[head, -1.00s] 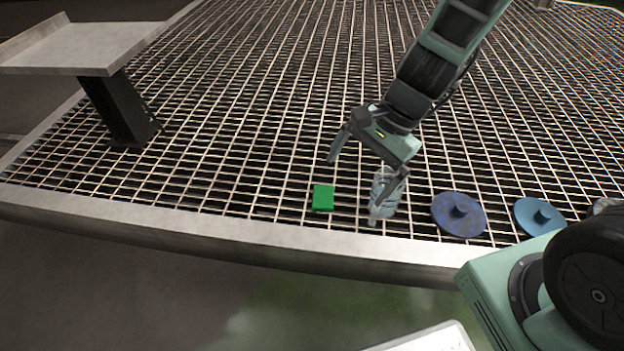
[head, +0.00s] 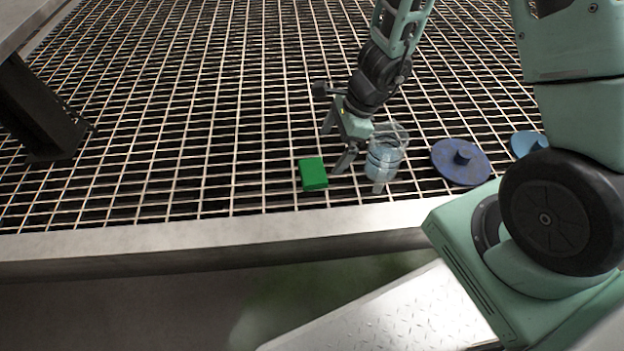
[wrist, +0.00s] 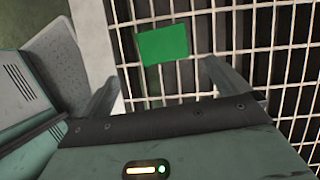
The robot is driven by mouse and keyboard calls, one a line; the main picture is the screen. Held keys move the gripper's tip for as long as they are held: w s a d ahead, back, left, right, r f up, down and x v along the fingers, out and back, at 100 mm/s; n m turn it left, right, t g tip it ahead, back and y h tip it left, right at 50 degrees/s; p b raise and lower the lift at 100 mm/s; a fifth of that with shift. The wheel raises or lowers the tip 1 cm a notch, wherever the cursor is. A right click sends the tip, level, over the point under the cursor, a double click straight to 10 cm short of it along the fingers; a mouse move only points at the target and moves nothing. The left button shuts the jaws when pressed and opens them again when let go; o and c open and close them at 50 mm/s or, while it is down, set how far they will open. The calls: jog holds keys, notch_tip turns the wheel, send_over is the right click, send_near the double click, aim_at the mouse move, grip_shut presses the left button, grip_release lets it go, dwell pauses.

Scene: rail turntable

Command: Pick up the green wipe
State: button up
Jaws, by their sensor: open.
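The green wipe (head: 313,174) is a small flat green block lying on the metal grating near its front edge. In the wrist view the wipe (wrist: 164,45) lies ahead of the fingertips, between their lines and apart from them. My gripper (head: 337,148) is open and empty, just right of the wipe and above the grating in the head view. Its two spread fingers also show in the wrist view (wrist: 160,78). The gap in height between the fingers and the wipe cannot be told exactly.
A clear ribbed container (head: 383,160) stands close to the right of my gripper. A blue knobbed disc (head: 461,161) and a lighter blue one (head: 526,143) lie further right. A pale metal rim (head: 150,242) edges the grating. The grating left of the wipe is clear.

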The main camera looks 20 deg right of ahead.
aim_at(314, 171)
jog(key=b+x, duration=0.1)
jog(key=x, duration=0.1)
jog(key=b+x, duration=0.1)
jog(key=x, duration=0.2)
jog(key=b+x, duration=0.2)
jog(key=x, duration=0.1)
jog(key=shift+w+a+f, duration=0.15)
jog(key=shift+w+a, duration=0.1)
jog(key=shift+w, duration=0.05)
jog(key=shift+c, duration=0.3)
jog(key=c, duration=0.8)
